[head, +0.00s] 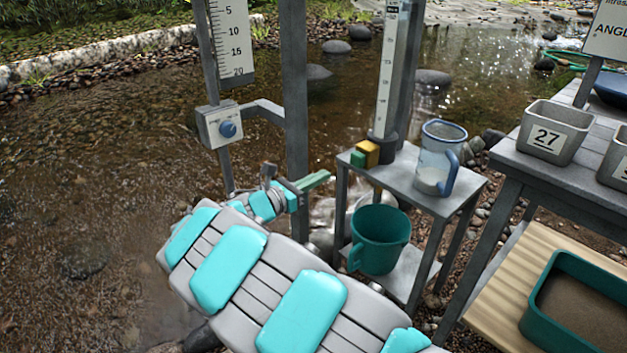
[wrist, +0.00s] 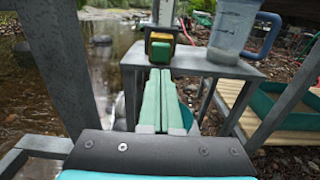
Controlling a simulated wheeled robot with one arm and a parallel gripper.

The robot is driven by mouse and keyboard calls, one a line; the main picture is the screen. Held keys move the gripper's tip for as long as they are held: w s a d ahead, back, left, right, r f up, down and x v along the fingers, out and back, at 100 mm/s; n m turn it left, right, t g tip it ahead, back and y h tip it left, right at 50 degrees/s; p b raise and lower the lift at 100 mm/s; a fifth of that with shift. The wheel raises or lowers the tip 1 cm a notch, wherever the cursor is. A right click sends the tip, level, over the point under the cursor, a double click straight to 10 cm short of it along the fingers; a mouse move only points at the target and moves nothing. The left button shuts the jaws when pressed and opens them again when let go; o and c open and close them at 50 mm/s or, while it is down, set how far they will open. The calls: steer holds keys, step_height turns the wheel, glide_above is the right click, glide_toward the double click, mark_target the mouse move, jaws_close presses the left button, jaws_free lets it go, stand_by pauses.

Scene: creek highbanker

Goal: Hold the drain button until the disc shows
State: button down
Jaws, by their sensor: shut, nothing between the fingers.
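The green drain button (head: 358,159) sits on the front of a yellow housing (head: 369,151) at the left edge of a small grey stand. In the wrist view the button (wrist: 160,58) is straight ahead, just above my fingertips. My gripper (head: 325,175) is shut and empty, its green fingers pressed together and pointing at the button. In the head view a short gap shows between fingertips and button. In the wrist view my gripper (wrist: 159,73) is lined up with it. A clear scaled tube (head: 388,75) stands behind the housing. I cannot make out a disc.
A clear jug (head: 438,150) stands on the stand (head: 412,192), right of the button. A green bucket (head: 379,240) is on its lower shelf. A post carries a box with a blue knob (head: 228,129) at left.

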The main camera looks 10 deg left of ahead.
mark_target(356, 160)
steer(key=b+x, duration=0.1)
steer(key=x, duration=0.8)
steer(key=shift+w+d, duration=0.1)
steer(key=shift+d, duration=0.05)
steer(key=shift+w+d, duration=0.1)
steer(key=shift+w+d+r+p, duration=0.2)
steer(key=shift+w+d+p, duration=0.15)
steer(key=shift+p, duration=0.25)
steer(key=shift+w+p, duration=0.3)
steer(key=shift+p, duration=0.05)
steer(key=shift+a+f, duration=0.1)
steer(key=shift+f, duration=0.05)
steer(key=shift+s+d, duration=0.1)
steer(key=shift+d, duration=0.25)
steer(key=shift+s, duration=0.2)
stand_by(3.2)
